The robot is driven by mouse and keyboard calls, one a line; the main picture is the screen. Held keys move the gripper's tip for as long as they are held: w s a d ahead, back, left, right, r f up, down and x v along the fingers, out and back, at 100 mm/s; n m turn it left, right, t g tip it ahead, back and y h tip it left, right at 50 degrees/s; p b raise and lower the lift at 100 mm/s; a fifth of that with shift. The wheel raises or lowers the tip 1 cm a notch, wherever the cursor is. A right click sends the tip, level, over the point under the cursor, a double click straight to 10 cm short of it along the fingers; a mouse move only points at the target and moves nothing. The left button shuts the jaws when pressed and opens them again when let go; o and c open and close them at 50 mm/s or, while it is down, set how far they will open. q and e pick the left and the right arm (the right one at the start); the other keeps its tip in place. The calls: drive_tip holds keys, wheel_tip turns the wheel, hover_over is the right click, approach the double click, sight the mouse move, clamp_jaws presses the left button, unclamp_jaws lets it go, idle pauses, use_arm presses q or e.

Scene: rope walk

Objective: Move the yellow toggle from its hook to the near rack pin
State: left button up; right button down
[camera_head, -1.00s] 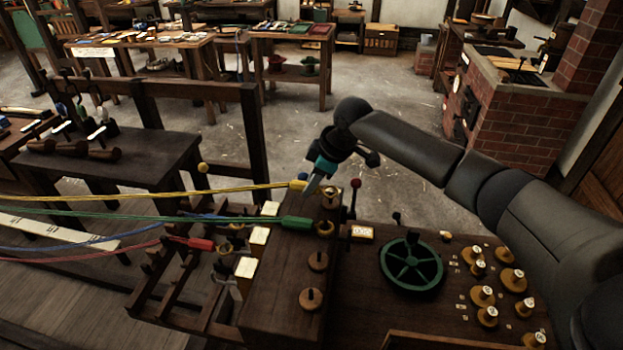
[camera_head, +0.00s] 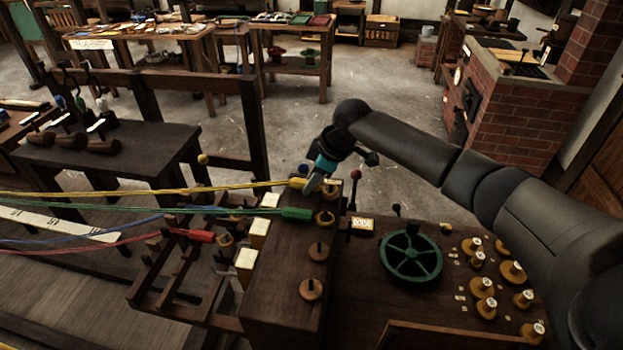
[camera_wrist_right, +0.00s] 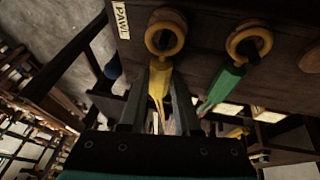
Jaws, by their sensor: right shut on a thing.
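The yellow toggle (camera_head: 297,183) is at the end of the yellow rope, at the far end of the dark wooden block (camera_head: 283,285). My right gripper (camera_head: 313,184) comes down from above and is shut on it. In the right wrist view the yellow toggle (camera_wrist_right: 159,80) is between the fingers, and its ring (camera_wrist_right: 166,33) lies against the block, just ahead of the fingertips; whether it is still around its hook I cannot tell. I cannot tell which pin is the near rack pin. A wooden rack (camera_head: 177,280) stands left of the block. My left gripper is not in view.
The green toggle (camera_head: 296,213) is close beside my right gripper. A red toggle (camera_head: 200,235) lies at the rack. Two wooden knobs with pegs (camera_head: 318,252) are on the block's near part. A lever with a red ball (camera_head: 356,175) and a green wheel (camera_head: 411,256) stand to the right.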

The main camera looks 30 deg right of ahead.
drive_tip(key=shift+f, duration=0.1)
idle(0.3)
drive_tip(key=c, duration=0.5)
unclamp_jaws()
drive_tip(key=shift+c, duration=0.2)
wheel_tip(320, 180, up, 8)
drive_tip(key=p, duration=0.9)
